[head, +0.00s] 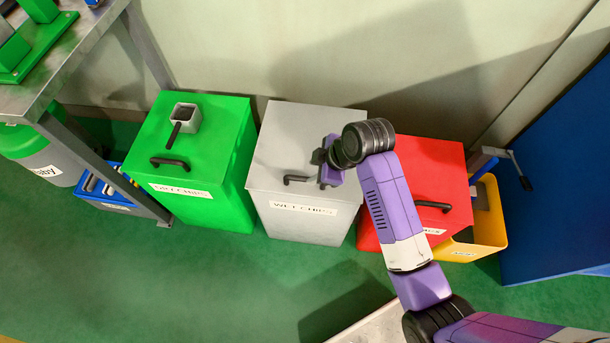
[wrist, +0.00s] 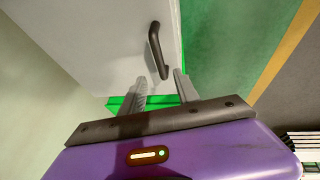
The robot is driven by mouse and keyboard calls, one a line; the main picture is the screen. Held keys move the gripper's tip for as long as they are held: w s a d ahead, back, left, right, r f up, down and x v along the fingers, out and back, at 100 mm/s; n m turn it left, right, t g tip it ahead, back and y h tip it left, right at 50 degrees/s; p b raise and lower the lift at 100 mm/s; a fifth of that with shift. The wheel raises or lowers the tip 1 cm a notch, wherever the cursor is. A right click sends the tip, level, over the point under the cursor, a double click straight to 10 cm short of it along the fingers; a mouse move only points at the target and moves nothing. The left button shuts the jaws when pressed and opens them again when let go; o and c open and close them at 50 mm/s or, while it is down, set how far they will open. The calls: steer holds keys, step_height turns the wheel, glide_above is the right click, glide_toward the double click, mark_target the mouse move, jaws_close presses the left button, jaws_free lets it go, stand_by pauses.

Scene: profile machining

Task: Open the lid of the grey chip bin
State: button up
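The grey chip bin (head: 305,222), labelled WET CHIPS, stands in the middle of the head view with its lid (head: 290,130) shut. A dark bar handle (head: 298,179) sits near the lid's front edge. In the wrist view the handle (wrist: 156,48) stands out from the grey lid (wrist: 110,40). My gripper (head: 322,172) is over the right side of the lid, near the handle's right end. In the wrist view my gripper (wrist: 160,77) has its fingers apart, with the handle's near end at or just beyond the gap between the tips. Contact cannot be told.
A green bin (head: 215,150) stands left, with a dark square scoop (head: 185,115) on its lid. A red bin (head: 435,165) stands right, partly behind my arm, beside a yellow bin (head: 490,215). A metal table (head: 75,50) is at upper left.

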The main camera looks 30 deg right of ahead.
mark_target(303, 179)
steer(key=b+x, duration=0.1)
steer(key=x, duration=0.6)
steer(key=shift+a+f, duration=0.1)
steer(key=shift+f, duration=0.25)
jaws_close()
stand_by(1.1)
